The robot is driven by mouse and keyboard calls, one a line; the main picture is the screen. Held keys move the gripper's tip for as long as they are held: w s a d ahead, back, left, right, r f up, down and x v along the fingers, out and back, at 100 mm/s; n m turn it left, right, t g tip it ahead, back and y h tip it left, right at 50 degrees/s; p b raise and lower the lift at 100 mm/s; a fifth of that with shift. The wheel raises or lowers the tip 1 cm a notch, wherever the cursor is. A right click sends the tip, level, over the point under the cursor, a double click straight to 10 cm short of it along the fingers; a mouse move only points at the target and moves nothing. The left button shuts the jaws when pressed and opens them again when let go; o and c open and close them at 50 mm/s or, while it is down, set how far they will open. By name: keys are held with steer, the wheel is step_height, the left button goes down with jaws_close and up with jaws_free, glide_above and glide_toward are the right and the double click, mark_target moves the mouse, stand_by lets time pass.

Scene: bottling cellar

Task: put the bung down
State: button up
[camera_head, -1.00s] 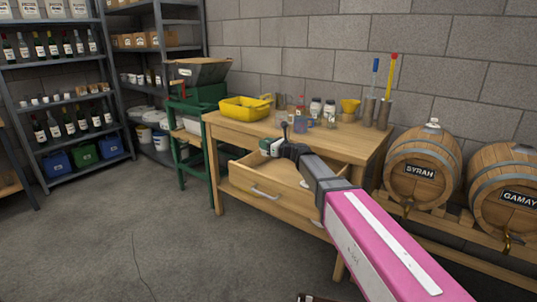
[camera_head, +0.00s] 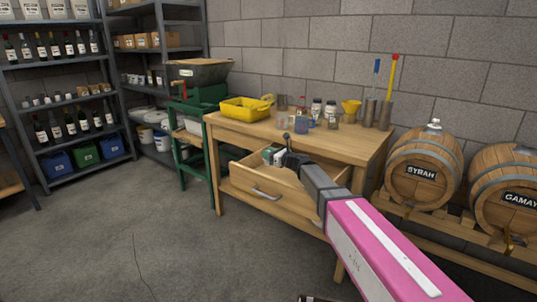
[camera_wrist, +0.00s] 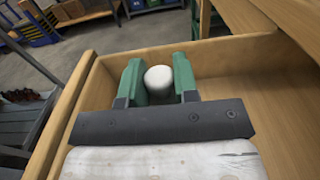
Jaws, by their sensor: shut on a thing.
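The bung (camera_wrist: 158,79) is a small, pale, rounded piece. In the wrist view it sits between the two green fingers of my gripper (camera_wrist: 159,72), which is shut on it. The wrist view shows the fingers over the drawer's inside, near one wall (camera_wrist: 85,85). I cannot tell whether the bung touches the drawer floor.
Barrels (camera_head: 424,168) stand to the right. A green-framed machine (camera_head: 203,100) stands to the left.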

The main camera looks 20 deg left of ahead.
steer(key=shift+f, duration=0.45)
steer(key=o, duration=0.9)
steer(key=shift+r, duration=0.1)
steer(key=shift+s+d+r, duration=0.1)
steer(key=shift+r, duration=0.45)
steer(key=v, duration=0.7)
steer(key=shift+d, duration=0.1)
